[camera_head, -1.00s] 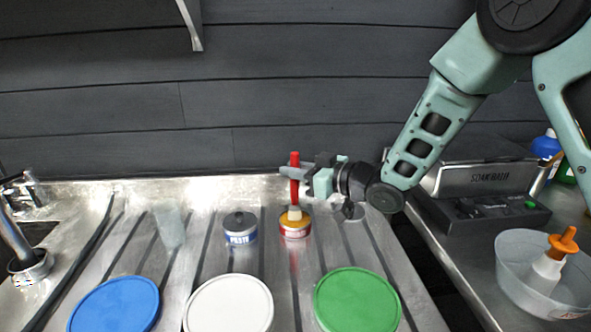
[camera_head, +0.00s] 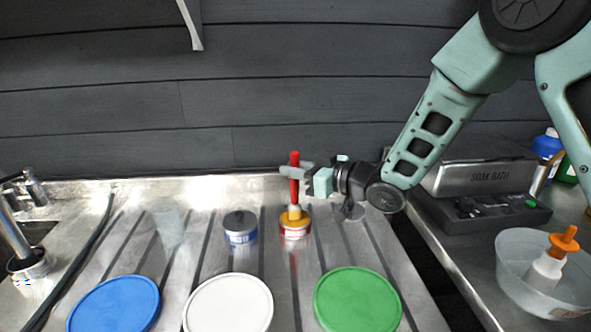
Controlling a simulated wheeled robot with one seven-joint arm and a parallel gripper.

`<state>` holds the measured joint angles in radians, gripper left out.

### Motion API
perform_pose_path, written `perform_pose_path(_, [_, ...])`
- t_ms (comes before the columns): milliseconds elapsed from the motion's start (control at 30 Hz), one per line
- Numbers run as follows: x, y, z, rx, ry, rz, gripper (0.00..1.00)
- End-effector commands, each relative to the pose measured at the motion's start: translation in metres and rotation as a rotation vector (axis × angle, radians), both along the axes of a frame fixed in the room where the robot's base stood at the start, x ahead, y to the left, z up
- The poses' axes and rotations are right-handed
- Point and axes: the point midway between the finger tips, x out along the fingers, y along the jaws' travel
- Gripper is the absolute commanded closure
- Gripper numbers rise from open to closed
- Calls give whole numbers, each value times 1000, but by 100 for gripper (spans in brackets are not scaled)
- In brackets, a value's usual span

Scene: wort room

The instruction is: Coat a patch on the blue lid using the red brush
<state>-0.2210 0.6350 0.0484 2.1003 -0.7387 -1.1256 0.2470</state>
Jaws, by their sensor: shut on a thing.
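My gripper (camera_head: 296,174) is shut on the red brush (camera_head: 294,190) and holds it upright by its upper handle. The brush's pale lower end stands over the small red-and-yellow pot (camera_head: 295,226). Its tip meets the yellow top of the pot; I cannot tell how deep it reaches. The blue lid (camera_head: 116,306) lies flat at the front left of the ribbed metal drainboard, cut off by the lower picture edge.
A white lid (camera_head: 229,305) and a green lid (camera_head: 357,300) lie to the right of the blue lid. A grey-lidded paste tin (camera_head: 240,227) and a clear cup (camera_head: 166,220) stand behind.

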Motion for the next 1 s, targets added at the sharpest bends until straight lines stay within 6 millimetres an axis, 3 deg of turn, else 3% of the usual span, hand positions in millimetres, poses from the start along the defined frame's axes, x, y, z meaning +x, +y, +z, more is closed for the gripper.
perform_pose_path(433, [-1, 0, 1, -4, 5, 0, 100])
perform_pose_path(1000, [0, 0, 46, -2, 1, 0, 100])
